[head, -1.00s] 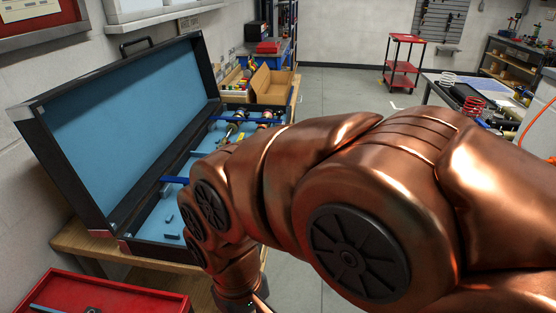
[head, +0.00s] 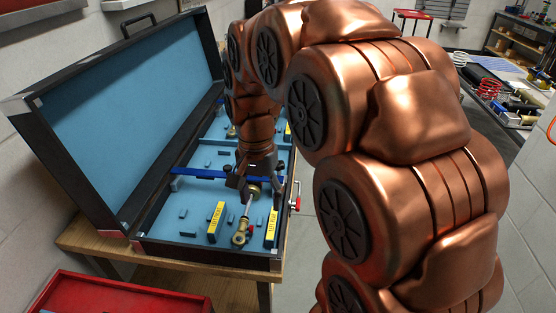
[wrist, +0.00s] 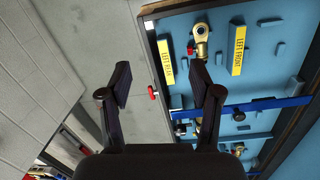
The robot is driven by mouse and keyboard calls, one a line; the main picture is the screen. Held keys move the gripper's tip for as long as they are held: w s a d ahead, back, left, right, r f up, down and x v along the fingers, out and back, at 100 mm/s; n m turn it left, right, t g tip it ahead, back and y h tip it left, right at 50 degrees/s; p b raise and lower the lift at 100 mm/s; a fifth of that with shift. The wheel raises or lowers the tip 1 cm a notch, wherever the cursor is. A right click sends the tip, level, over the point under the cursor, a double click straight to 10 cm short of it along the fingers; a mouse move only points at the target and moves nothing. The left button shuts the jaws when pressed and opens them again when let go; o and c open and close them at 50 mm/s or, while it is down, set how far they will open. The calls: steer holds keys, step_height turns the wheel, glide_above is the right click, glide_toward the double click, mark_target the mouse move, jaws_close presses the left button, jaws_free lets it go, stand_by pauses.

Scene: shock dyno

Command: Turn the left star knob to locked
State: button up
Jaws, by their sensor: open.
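My gripper (head: 250,182) is open and points down over the front half of the blue-lined case (head: 205,232). In the wrist view my gripper (wrist: 162,78) has its fingers spread, with nothing held between them. A blue bar (head: 205,173) crosses the case beside my gripper; it also shows in the wrist view (wrist: 260,105). My gripper hides part of the bar in the head view.
A shock with a gold eye (head: 240,236) lies in the case between yellow labels (head: 216,222). A red-tipped lever (head: 297,204) sticks out from the case's side. The open lid (head: 130,120) stands at the left. A red box (head: 120,300) is in front.

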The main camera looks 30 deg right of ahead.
steer(key=w+d+m, duration=0.7)
steer(key=w+d, duration=0.2)
steer(key=w, duration=0.3)
steer(key=m+t, duration=0.1)
steer(key=m, duration=0.5)
glide_toward(279, 170)
steer(key=shift+w+d+r, duration=0.25)
steer(key=shift+w, duration=0.45)
steer(key=shift+w+d+f, duration=0.1)
steer(key=shift+d+f, duration=0.05)
steer(key=shift+f, duration=0.2)
steer(key=shift+f+p, duration=1.1)
steer(key=shift+f, duration=2.5)
steer(key=shift+c, duration=0.3)
steer(key=c, duration=1.1)
